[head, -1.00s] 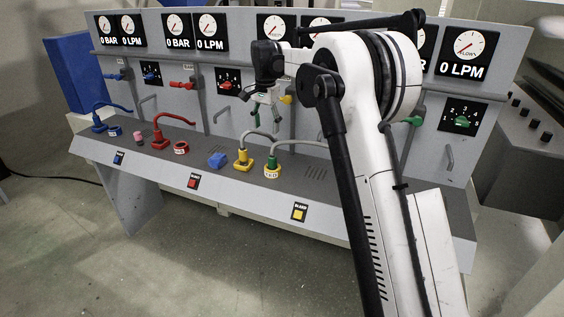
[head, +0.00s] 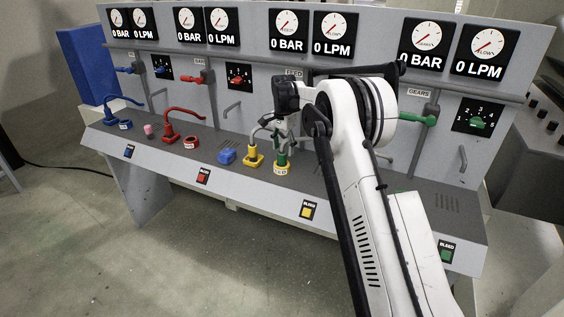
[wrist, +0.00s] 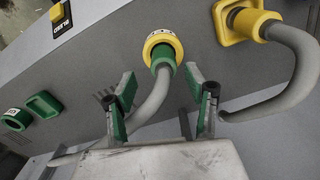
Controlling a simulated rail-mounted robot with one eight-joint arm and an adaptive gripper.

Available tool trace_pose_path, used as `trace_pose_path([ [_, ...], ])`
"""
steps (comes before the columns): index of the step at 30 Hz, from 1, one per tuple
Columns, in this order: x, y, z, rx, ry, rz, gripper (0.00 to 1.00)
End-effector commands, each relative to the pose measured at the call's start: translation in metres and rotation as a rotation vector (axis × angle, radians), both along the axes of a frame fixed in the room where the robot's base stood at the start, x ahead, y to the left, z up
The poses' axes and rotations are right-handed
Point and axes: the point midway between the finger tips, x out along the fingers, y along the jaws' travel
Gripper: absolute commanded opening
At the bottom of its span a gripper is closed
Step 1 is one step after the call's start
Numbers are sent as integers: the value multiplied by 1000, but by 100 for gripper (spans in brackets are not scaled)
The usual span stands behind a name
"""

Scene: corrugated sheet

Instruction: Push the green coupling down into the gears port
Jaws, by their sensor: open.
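The green coupling (head: 282,158), with a grey hose, stands in a yellow ring port (head: 281,169) on the grey bench ledge. In the wrist view the green coupling (wrist: 163,56) is inside the yellow ring (wrist: 162,42). My gripper (wrist: 160,88) is open, its green-padded fingers either side of the hose, short of the coupling body. In the head view my gripper (head: 281,132) is just above the coupling. A green ring port (wrist: 15,118), label unreadable, shows at the wrist view's left; my arm mostly hides that bench area in the head view.
A yellow coupling (head: 253,155) with its hose is close beside the green one. A green block-like piece (wrist: 43,104) sits by the green ring. Blue and red couplings (head: 168,131) stand further left. The gauge panel (head: 258,100) rises behind the ledge.

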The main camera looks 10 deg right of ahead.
Motion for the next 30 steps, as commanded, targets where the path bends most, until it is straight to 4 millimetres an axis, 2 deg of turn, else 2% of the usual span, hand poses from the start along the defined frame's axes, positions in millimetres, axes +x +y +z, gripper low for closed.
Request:
trace_pose_path([
  [8,1,2,-15,0,0,1,50],
  [17,3,5,-53,0,0,0,50],
  [24,3,5,-56,0,0,0,50],
  [30,3,5,-56,0,0,0,24],
])
